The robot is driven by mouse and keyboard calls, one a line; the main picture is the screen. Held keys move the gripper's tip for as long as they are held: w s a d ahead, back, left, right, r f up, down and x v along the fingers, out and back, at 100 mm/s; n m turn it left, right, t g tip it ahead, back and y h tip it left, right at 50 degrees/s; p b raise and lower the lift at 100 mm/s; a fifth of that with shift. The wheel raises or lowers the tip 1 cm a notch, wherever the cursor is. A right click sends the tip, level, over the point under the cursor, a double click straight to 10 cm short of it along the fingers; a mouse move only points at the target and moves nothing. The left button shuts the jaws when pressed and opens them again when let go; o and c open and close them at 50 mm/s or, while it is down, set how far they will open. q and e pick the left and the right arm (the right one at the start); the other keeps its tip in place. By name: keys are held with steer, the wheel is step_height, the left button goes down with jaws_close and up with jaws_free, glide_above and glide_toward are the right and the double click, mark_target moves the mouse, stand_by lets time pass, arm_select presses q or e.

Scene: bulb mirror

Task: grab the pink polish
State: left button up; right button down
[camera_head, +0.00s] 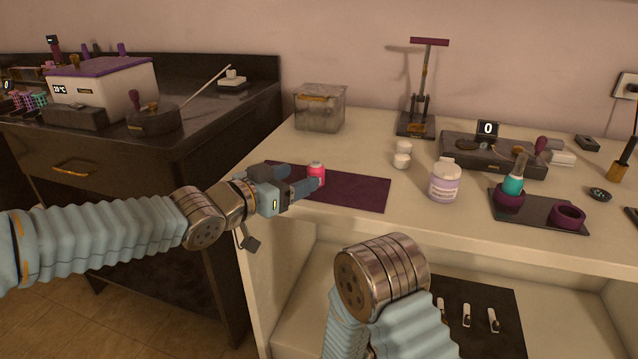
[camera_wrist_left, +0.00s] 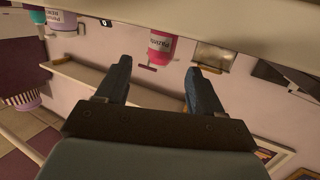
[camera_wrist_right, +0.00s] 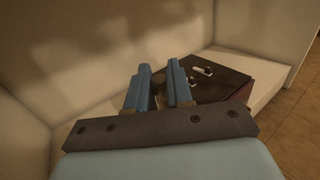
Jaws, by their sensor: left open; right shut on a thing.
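In the left wrist view the pink bottle (camera_wrist_left: 160,46) appears upside down, between and just beyond the open fingertips (camera_wrist_left: 158,66). My right gripper (camera_wrist_right: 160,82) is low by the shelf, its fingers shut on a small dark object (camera_wrist_right: 158,88), hard to make out. In the head view the right gripper is hidden behind its own arm.
A white jar (camera_head: 445,181) and small white pots (camera_head: 402,157) stand right of the mat. A teal bottle (camera_head: 513,184) sits in a purple holder on a dark tray (camera_head: 540,208). A clear box (camera_head: 320,108) stands behind. The lower shelf has a dark panel (camera_head: 482,329).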

mark_target(310, 173)
arm_select(q)
steer(key=shift+x, duration=0.9)
arm_select(e)
steer(key=shift+f, duration=0.6)
arm_select(q)
steer(key=shift+w+d+f+b, duration=0.25)
steer(key=shift+w+d+b, duration=0.15)
steer(key=shift+b, duration=0.2)
arm_select(e)
steer(key=shift+f, duration=0.35)
arm_select(q)
steer(key=b+x, duration=0.1)
steer(key=x, duration=0.3)
steer(key=shift+w, duration=0.15)
arm_select(e)
steer(key=shift+f, duration=0.5)
